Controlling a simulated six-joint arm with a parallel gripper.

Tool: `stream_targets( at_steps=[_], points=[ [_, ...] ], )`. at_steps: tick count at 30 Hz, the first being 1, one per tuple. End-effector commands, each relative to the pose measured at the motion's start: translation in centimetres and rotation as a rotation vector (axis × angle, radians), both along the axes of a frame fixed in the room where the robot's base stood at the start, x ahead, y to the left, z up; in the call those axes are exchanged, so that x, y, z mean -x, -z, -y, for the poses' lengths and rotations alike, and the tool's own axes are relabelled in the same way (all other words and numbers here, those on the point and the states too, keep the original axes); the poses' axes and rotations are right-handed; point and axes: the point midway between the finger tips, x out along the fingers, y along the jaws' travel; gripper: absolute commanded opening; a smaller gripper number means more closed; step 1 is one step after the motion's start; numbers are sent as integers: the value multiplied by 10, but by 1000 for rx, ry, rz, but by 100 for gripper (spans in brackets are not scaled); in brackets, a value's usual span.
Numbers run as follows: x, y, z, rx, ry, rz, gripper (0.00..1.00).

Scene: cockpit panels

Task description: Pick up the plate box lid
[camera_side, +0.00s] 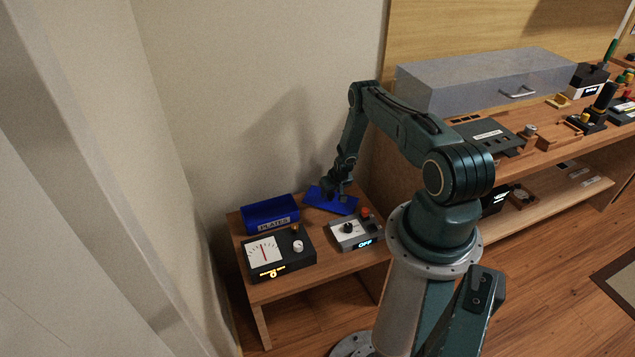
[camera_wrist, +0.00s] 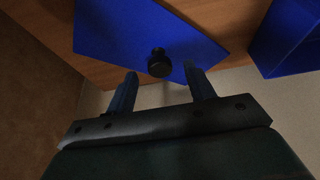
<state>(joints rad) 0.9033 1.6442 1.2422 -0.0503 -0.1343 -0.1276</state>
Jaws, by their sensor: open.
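The plate box lid is a flat blue panel (camera_side: 322,200) lying on the small wooden table, to the right of the blue box labelled PLATES (camera_side: 271,214). In the wrist view the lid (camera_wrist: 115,30) shows a round black knob (camera_wrist: 159,63) on its face. My gripper (camera_side: 335,190) is over the lid in the side view, partly hiding it. In the wrist view my gripper (camera_wrist: 163,82) has its two fingers apart, with the knob just beyond the fingertips, between their lines. Nothing is held. The box (camera_wrist: 290,35) shows at the upper right of the wrist view.
A black meter box (camera_side: 278,253) with a dial stands in front of the PLATES box. A grey control box (camera_side: 355,232) with a red button and an OFF display stands in front of the lid. A wall is close behind the table. A longer workbench (camera_side: 545,150) is at the right.

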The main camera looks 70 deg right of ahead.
Motion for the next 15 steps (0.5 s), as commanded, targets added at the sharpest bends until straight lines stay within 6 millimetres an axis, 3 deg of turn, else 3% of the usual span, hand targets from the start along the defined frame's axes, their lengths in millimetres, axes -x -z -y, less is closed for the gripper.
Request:
stream_targets(
  at_steps=[15],
  points=[
    [-3, 11, 3, 1, 0, -1, 54]
  ],
)
